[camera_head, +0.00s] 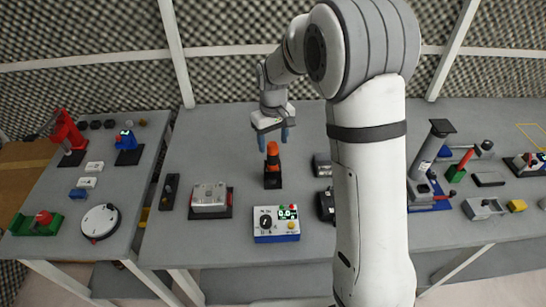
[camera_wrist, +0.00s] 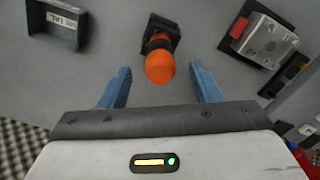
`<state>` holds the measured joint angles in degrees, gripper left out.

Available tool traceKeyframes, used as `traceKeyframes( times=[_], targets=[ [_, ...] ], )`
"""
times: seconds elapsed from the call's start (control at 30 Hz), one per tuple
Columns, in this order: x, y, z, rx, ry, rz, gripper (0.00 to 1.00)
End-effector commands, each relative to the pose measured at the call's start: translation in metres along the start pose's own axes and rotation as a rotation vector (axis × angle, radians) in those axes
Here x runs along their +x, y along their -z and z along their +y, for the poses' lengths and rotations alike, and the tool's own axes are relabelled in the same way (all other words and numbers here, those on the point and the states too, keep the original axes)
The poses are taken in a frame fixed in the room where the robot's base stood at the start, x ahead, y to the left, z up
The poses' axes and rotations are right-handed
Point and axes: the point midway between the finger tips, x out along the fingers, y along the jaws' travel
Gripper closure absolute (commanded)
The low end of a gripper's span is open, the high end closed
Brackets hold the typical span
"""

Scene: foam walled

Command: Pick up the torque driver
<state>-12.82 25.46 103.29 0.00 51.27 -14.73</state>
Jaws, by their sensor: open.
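The torque driver (camera_head: 272,153) has an orange handle and stands upright in a black holder (camera_head: 273,181) on the grey table. In the wrist view the orange handle (camera_wrist: 160,67) points toward the camera, with the black holder (camera_wrist: 163,32) behind it. My gripper (camera_head: 274,140) hangs just above the handle, pointing down. Its two blue fingers (camera_wrist: 160,88) are spread wide and empty, with the handle's end near the middle of the gap, a little beyond the fingertips in the picture. No contact shows. The driver's lower part is hidden in the holder.
Dark grey brackets (camera_head: 322,165) stand to the right, partly behind my arm. The table behind the holder is clear.

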Motion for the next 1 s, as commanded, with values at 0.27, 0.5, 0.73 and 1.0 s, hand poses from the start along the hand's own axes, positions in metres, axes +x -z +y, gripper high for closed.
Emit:
traceKeyframes(
  times=[0.27, 0.5, 0.73, 1.0],
  targets=[
    [0.034, 0.001, 0.000, 0.002, 0.001, -0.005, 0.42],
    [0.060, 0.002, 0.001, 0.003, 0.000, -0.001, 0.42],
    [0.061, 0.002, 0.001, 0.004, 0.000, 0.001, 0.43],
    [0.061, 0.002, 0.001, 0.004, 0.000, 0.001, 0.65]
  ],
)
